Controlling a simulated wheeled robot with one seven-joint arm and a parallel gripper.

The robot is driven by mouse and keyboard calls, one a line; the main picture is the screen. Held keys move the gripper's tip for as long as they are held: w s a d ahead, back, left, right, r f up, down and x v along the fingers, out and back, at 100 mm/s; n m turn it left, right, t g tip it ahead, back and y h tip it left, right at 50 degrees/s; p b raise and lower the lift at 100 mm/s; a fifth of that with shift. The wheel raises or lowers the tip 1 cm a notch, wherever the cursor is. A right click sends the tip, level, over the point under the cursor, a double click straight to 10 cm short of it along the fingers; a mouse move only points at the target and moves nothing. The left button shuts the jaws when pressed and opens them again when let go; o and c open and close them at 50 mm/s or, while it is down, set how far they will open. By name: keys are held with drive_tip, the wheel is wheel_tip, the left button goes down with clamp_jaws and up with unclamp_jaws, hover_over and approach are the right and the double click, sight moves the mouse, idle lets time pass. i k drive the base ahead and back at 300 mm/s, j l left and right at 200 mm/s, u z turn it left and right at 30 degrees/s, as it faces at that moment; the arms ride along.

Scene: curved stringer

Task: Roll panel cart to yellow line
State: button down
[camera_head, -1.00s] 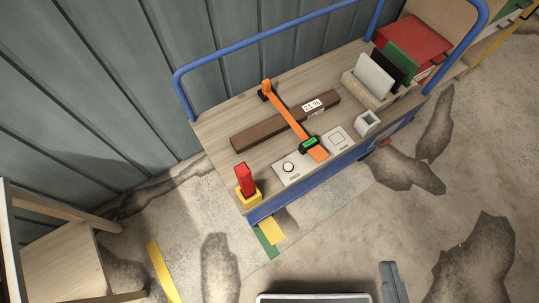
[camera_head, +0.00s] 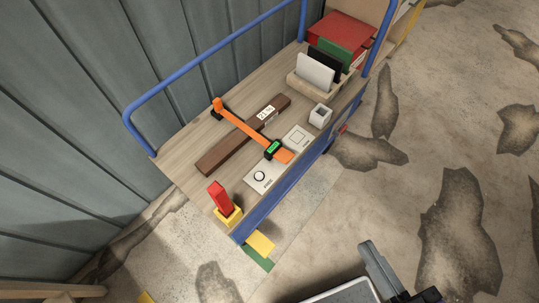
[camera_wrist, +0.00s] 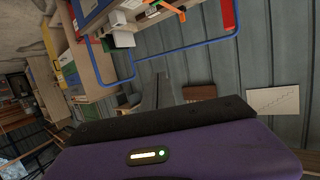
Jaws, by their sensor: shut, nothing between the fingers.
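The panel cart (camera_head: 180,172) has a wooden deck and blue tube rails, and stands beside the grey-blue wall. A brown bar, an orange clamp, a red block in a yellow base and a panel rack with white, black and green panels are on it. In the wrist view its blue rail (camera_wrist: 185,50) and part of its load show at the top, tilted. My gripper (camera_wrist: 165,118) is shut and empty in the wrist view, apart from the cart.
Yellow and green pieces (camera_head: 260,244) are at the cart's near corner. The stained concrete floor (camera_head: 400,190) is open to the right. A wooden table edge (camera_head: 50,290) shows at lower left. Shelves (camera_wrist: 85,75) with coloured items are at left in the wrist view.

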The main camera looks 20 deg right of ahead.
sight(305, 128)
drive_tip(key=i+l+z, duration=0.15)
drive_tip(key=i+z, duration=0.65)
drive_tip(key=k, duration=0.05)
